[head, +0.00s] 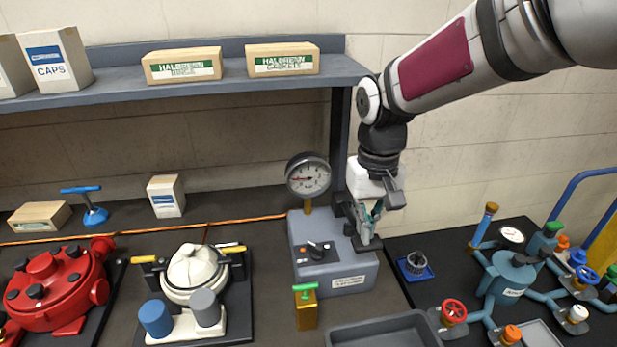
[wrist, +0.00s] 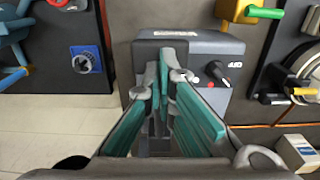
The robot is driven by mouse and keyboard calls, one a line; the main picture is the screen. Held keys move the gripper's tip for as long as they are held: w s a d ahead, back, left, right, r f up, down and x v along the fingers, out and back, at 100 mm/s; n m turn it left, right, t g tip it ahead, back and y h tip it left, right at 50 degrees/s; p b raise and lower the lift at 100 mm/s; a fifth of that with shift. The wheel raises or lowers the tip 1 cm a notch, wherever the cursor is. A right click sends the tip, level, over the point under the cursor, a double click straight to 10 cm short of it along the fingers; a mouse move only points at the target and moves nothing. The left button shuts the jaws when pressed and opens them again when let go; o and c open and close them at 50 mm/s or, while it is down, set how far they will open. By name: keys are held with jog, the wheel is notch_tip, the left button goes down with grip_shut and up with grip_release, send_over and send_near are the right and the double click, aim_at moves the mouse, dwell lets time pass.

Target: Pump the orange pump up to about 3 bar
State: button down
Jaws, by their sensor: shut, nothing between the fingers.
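A small ochre-orange block with a green T-shaped handle (head: 306,307) stands in front of the grey box; it looks like the orange pump, though I cannot be sure. Its green handle is low against its top. It also shows at the top of the wrist view (wrist: 238,12). A round gauge (head: 308,175) stands on the grey box (head: 335,275); its red needle points left, but its value is too small to read. My gripper (head: 368,242) is shut and empty above the right part of the grey box, apart from the block. In the wrist view its teal-padded fingers (wrist: 165,62) converge over the box.
A black knob (head: 317,249) is on the grey box. A blue T-handled device (head: 92,207) stands far left. The shelf (head: 120,93) overhangs the back.

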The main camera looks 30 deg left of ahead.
jog(key=shift+f, duration=0.8)
jog(key=shift+r+p, duration=1.05)
jog(key=shift+r, duration=1.6)
jog(key=shift+f, duration=0.1)
